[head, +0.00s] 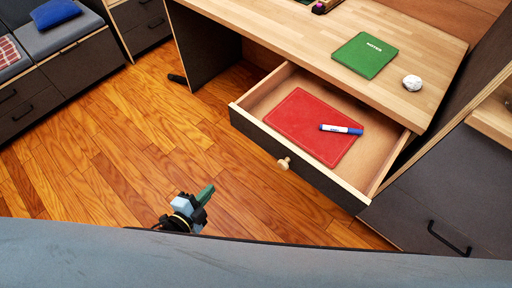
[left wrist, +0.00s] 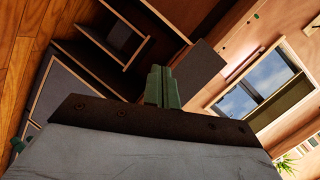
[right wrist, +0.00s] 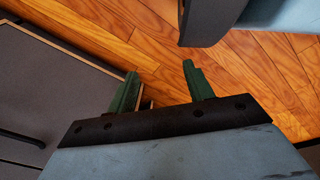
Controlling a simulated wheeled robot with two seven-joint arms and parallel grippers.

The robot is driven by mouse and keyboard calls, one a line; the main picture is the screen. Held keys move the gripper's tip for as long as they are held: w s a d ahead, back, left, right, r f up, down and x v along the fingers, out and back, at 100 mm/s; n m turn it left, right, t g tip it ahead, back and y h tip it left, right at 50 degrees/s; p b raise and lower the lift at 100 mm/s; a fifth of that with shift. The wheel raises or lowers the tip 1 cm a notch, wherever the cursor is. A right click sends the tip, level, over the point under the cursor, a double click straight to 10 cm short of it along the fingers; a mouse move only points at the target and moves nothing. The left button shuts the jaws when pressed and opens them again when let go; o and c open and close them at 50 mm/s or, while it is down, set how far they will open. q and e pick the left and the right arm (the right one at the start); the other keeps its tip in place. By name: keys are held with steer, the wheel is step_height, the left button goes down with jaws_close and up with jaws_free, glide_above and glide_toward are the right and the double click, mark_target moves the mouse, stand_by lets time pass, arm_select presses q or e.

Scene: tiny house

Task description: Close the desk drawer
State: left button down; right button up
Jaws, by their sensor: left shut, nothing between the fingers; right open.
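The desk drawer (head: 322,180) is pulled well out from under the desktop. It has a dark front, pale wooden rims and a round light knob (head: 284,163). A red folder (head: 300,125) and a blue-and-white marker (head: 341,129) lie inside. My left gripper (head: 207,194) is above the floor in front of the drawer, left of the knob and apart from it. Its green fingers are together in the left wrist view (left wrist: 162,86), with nothing between them. My right gripper (right wrist: 160,69) is spread and empty in the right wrist view; it is hidden in the head view.
The desktop (head: 290,38) holds a green notebook (head: 364,55) and a white crumpled ball (head: 412,83). A dark cabinet with a black handle (head: 449,238) stands right of the drawer. A bench with a blue cushion (head: 55,13) is at upper left. The wooden floor (head: 120,130) between is clear.

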arm_select(q)
steer(key=w+d+r+m+t+h+b, duration=0.1)
steer(key=d+r+m+h, duration=0.1)
steer(key=r+m, duration=0.25)
steer(key=w+d+r+m+h+b, duration=0.1)
steer(key=d+r+m+h, duration=0.2)
steer(key=r, duration=0.2)
steer(key=b, duration=0.1)
glide_toward(262, 135)
steer(key=x, duration=0.5)
steer(key=shift+w+d, duration=0.3)
steer(key=shift+w+d+r, duration=0.1)
steer(key=shift+w+d, duration=0.2)
steer(key=shift+w, duration=0.1)
arm_select(e)
steer(key=w+r, duration=0.4)
steer(key=w, duration=0.2)
steer(key=shift+r+t, duration=0.25)
steer(key=shift+t, duration=0.15)
steer(key=shift+w, duration=0.1)
